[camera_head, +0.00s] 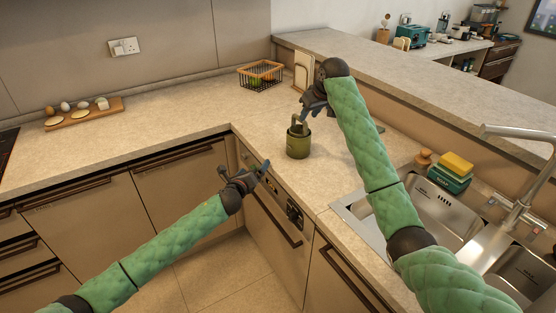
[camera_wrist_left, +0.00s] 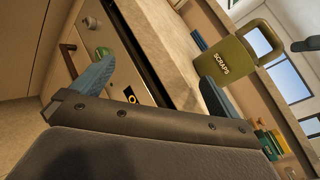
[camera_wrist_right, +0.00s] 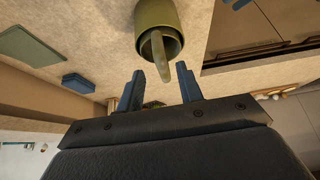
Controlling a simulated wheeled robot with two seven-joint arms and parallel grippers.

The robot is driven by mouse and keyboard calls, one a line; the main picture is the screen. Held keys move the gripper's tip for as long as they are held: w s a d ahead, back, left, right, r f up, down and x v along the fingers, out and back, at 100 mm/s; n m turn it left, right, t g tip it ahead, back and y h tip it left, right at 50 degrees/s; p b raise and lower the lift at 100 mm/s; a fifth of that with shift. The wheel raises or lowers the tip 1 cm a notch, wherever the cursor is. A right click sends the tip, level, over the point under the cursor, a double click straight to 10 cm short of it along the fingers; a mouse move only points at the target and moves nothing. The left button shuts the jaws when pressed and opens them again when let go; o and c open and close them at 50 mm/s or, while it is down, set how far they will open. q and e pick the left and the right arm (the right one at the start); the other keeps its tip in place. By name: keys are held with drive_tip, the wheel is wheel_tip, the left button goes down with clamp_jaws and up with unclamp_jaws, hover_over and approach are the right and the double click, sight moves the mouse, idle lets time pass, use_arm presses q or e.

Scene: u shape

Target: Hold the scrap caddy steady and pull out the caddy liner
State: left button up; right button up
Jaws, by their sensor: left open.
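The olive-green scrap caddy (camera_head: 298,146) stands upright on the counter near its front edge. In the left wrist view it (camera_wrist_left: 223,66) bears the word SCRAPS. A lighter green loop, apparently part of the caddy liner (camera_wrist_right: 162,55), sticks up from its open top and also shows in the left wrist view (camera_wrist_left: 262,37). My left gripper (camera_head: 261,170) is open and empty, in front of the counter edge, below and left of the caddy. My right gripper (camera_wrist_right: 160,86) is open and empty above the caddy, with the loop in line with the gap between its fingers.
The sink (camera_head: 447,204) lies to the right, with a yellow sponge (camera_head: 457,163) on a green box beside it. A wire basket (camera_head: 261,77) and upright boards (camera_head: 304,70) stand behind. An egg board (camera_head: 84,113) is far left. The counter left of the caddy is clear.

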use_arm(q)
drive_tip(key=w+d+r+m+h, duration=0.1)
drive_tip(key=d+r+m+h, duration=0.2)
drive_tip(key=d+r+m, duration=0.25)
drive_tip(key=m+h, duration=0.2)
drive_tip(key=m, duration=0.2)
approach(293, 146)
drive_tip(key=shift+w+g, duration=0.4)
drive_tip(key=shift+w, duration=0.45)
drive_tip(key=x, duration=1.1)
drive_tip(key=shift+w+d+f, duration=0.1)
drive_tip(key=shift+w+d, duration=0.2)
drive_tip(key=shift+c, duration=0.4)
drive_tip(key=c, duration=1.1)
